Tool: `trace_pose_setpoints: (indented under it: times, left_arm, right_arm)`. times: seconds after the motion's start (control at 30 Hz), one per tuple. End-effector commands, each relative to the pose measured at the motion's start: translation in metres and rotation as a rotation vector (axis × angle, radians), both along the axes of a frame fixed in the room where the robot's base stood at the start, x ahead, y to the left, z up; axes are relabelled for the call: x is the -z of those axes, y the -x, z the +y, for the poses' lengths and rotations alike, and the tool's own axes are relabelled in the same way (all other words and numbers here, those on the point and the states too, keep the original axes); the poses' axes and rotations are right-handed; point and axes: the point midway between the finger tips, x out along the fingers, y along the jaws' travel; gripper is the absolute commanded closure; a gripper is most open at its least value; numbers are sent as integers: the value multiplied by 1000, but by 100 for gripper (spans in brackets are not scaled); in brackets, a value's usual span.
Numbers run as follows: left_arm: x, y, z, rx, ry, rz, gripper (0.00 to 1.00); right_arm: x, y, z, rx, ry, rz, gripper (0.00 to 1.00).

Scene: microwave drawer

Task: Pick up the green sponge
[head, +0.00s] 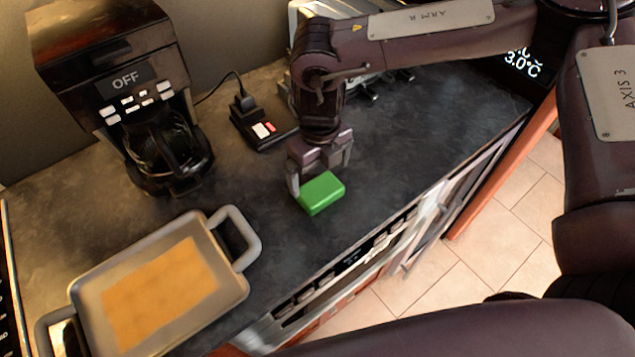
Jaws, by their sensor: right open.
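The green sponge (322,193) is a small block lying on the dark countertop, close to its front edge. My right gripper (319,178) points down at the sponge's far side. Its jaws are open, with one finger by the sponge's left end and the other above and behind its right side. I cannot tell whether a finger touches the sponge. My left gripper is not in view.
A baking pan (239,292) with orange-brown food sits at the lower left. A black coffee maker (118,90) stands at the back left. A power strip (262,128) lies behind the gripper. The countertop (440,110) is clear to the right.

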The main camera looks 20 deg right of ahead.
Motion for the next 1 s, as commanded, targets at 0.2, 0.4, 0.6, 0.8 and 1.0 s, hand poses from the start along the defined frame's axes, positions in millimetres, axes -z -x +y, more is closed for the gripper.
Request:
trace_pose_setpoints:
  times: [0.2, 0.4, 0.6, 0.8, 1.0]
  left_arm:
    - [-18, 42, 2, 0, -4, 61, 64]
    - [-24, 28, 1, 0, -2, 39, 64]
    - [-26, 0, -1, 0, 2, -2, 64]
    - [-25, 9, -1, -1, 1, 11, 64]
    - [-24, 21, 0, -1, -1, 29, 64]
  right_arm:
    - [25, 5, 0, -1, 1, 3, 0]
    - [52, 5, 0, 0, 0, -1, 0]
    - [56, 4, 0, 0, -2, -2, 0]
    - [56, 4, 0, 0, -2, -2, 17]
    - [56, 4, 0, 0, -2, -2, 36]
